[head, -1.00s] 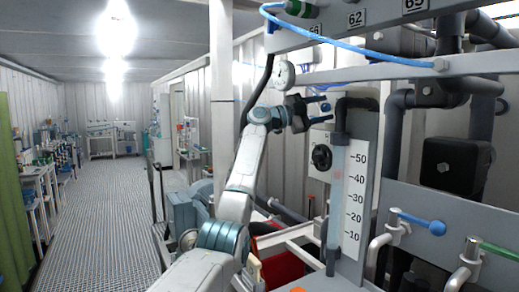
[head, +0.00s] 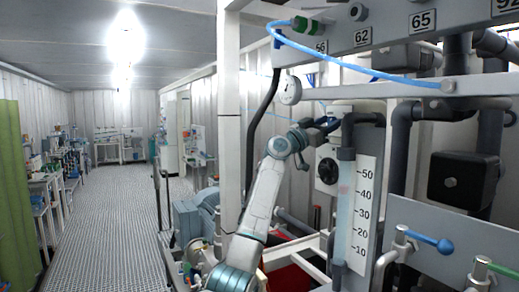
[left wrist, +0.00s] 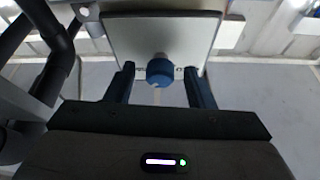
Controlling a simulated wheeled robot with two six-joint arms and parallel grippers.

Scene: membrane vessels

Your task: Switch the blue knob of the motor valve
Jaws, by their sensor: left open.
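The blue knob (left wrist: 160,71) shows in the left wrist view on the face of a pale grey box (left wrist: 130,38), which looks like the motor valve. My left gripper (left wrist: 159,68) is open, with one dark blue finger on each side of the knob. Gaps show between the knob and both fingers, so they do not grip it. In the head view my left gripper (head: 326,124) is small and dark near the top of the clear scaled tube. I cannot make out the knob there. My right gripper is in neither view.
Beside my arm stand the scaled tube panel (head: 367,215), a black round knob (head: 327,171) and dark pipes (head: 401,140). A blue hose (head: 340,63) crosses above. The aisle at left is clear.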

